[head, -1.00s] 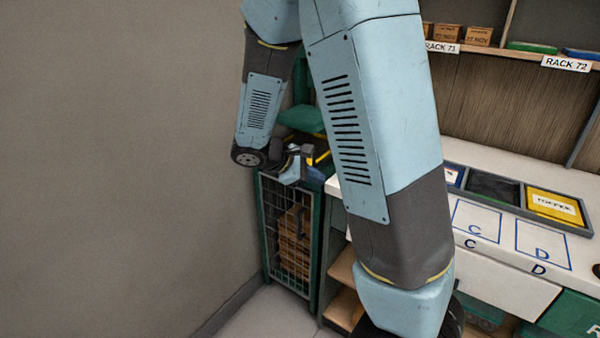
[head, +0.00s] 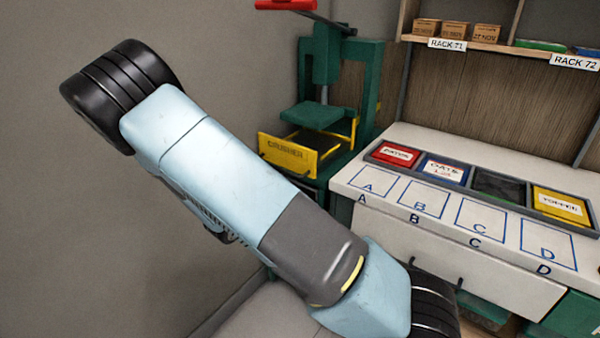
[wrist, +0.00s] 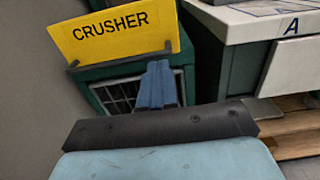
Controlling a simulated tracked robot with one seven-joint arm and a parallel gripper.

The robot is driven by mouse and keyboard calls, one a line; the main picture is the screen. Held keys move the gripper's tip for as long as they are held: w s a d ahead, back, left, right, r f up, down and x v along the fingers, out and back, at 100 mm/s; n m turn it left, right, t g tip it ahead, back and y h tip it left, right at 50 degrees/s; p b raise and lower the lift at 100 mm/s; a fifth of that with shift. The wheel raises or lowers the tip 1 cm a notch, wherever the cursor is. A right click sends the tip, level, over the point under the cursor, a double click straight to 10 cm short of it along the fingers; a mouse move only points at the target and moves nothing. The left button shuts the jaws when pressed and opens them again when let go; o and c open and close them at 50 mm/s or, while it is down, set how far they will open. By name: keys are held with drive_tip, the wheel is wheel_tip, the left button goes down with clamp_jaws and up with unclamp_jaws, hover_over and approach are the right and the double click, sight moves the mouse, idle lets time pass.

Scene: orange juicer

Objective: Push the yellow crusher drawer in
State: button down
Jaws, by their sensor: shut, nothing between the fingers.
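The yellow crusher drawer (head: 288,155) sits low in the green crusher press (head: 322,75), and its front panel stands out ahead of the press. Its front, lettered CRUSHER, also shows in the wrist view (wrist: 118,33), at the upper left. My gripper (wrist: 158,70) is in the wrist view, its blue fingers together and empty. The fingertips appear just below the drawer's front panel in that picture; I cannot tell whether they touch it. In the head view my gripper is hidden behind my arm.
A white counter (head: 372,212) with squares A to D stands right of the press. A tray of coloured bins (head: 480,190) lies at its back. A red handle (head: 286,4) tops the press. A plain wall (head: 60,200) closes the left side.

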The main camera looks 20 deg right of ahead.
sight(306, 165)
drive_tip(key=x, duration=1.4)
